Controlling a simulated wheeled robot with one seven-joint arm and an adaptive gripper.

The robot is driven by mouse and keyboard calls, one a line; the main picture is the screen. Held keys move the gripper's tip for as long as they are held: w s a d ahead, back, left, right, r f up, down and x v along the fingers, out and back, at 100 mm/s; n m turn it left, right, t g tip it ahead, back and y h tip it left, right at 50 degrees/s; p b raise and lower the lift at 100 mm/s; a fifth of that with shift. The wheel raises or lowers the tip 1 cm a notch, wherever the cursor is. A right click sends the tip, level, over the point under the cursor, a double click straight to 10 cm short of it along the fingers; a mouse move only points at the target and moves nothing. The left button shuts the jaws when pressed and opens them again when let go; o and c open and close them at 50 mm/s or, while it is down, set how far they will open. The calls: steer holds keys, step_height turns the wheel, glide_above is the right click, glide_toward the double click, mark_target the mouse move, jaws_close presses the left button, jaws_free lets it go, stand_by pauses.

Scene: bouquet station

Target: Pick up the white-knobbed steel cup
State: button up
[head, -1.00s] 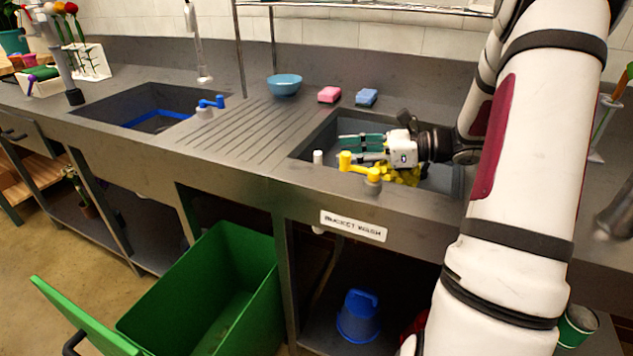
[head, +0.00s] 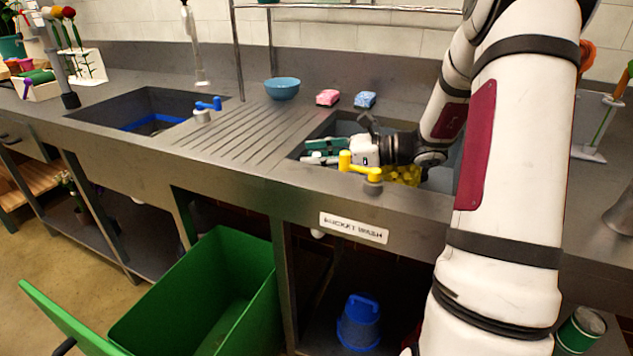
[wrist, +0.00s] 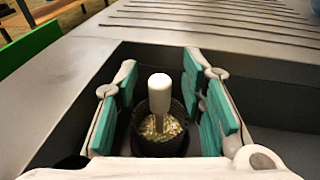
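The cup (wrist: 158,147) stands in the right-hand sink in the wrist view. It looks dark, with pale green bits inside, and an upright white knob (wrist: 159,92) rises from its middle. My gripper (head: 323,150) is open, its teal-padded fingers standing to the left and right of the knob with gaps on both sides. The cup's lower part is hidden by my gripper's body in the wrist view. In the head view the fingers reach the sink's left end and mostly hide the cup.
A yellow tap lever (head: 358,168) stands at the sink's front edge, close to my gripper. Yellow material (head: 405,175) lies in the sink below my wrist. The ribbed drainboard (head: 235,130) is clear.

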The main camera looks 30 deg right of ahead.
jaws_close()
steer(key=shift+r, duration=0.1)
